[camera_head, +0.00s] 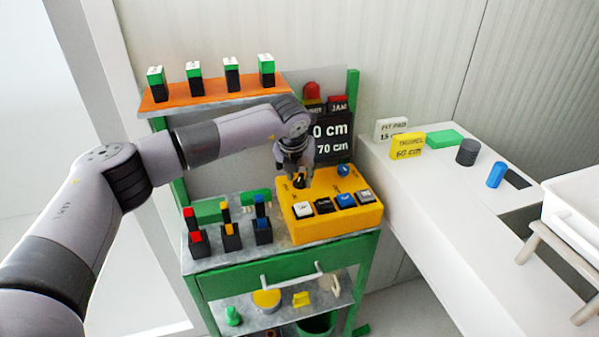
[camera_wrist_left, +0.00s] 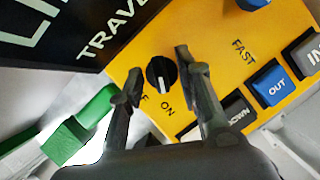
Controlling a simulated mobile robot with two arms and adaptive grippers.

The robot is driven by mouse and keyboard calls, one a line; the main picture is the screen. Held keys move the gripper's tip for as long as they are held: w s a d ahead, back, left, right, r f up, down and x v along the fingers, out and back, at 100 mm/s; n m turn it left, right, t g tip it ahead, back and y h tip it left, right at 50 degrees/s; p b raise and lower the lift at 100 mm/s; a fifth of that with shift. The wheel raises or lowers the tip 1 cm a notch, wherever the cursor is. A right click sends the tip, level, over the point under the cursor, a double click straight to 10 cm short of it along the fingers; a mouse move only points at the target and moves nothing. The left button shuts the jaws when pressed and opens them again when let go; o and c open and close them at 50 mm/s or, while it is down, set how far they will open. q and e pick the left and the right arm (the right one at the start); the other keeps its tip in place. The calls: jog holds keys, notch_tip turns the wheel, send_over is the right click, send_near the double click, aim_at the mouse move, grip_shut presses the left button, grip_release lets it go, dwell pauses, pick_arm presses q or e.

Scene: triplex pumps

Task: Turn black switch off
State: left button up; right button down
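The black switch (camera_wrist_left: 161,75) is a round knob with a white line on the yellow control box. In the left wrist view its white line points down toward the "ON" label. In the head view the switch (camera_head: 299,182) is partly hidden under my gripper. My left gripper (camera_head: 295,172) points down just above it. In the left wrist view the fingers are open, one on each side of the knob, with gaps showing; I see no contact. My right gripper is not in view.
The yellow box (camera_head: 334,226) also carries a row of buttons and a blue knob (camera_head: 344,170). A black display (camera_head: 333,138) stands behind it. Colored switch blocks (camera_head: 230,236) stand to its left. An orange shelf (camera_head: 215,97) with several green-topped blocks is above.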

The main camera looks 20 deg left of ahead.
pick_arm(q)
grip_shut()
dwell(0.5)
jog(key=shift+f, duration=0.1)
